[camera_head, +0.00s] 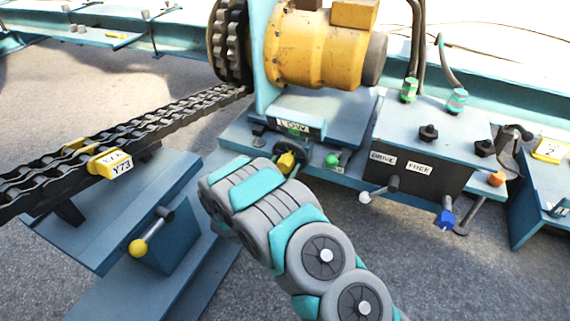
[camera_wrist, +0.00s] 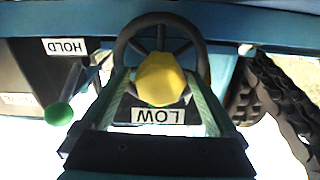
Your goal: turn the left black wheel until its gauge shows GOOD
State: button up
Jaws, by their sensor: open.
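A black wheel (camera_head: 303,154) with a yellow knob (camera_head: 287,162) sits low on the blue frame, just beneath a gauge reading LOW (camera_head: 292,126). In the wrist view the wheel (camera_wrist: 197,33) shows as a black spoked ring, with the yellow knob (camera_wrist: 160,78) in front of it. The LOW label (camera_wrist: 158,116) appears upside down there. My gripper (camera_wrist: 160,74) is open, with one finger on each side of the yellow knob. I cannot tell whether the fingers touch it. In the head view my arm hides most of the gripper.
A green-knobbed lever (camera_head: 332,160) stands right of the wheel. A box marked DRIVE and FREE (camera_head: 400,168) carries white-tipped and blue-knobbed levers. A yellow motor (camera_head: 318,50) is above, and a chain (camera_head: 165,113) runs left, over a stand with a yellow-knobbed lever (camera_head: 138,247).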

jog(key=shift+w+d, duration=0.2)
jog(key=shift+w, duration=0.4)
grip_shut()
dwell(0.4)
jog(key=shift+d, duration=0.1)
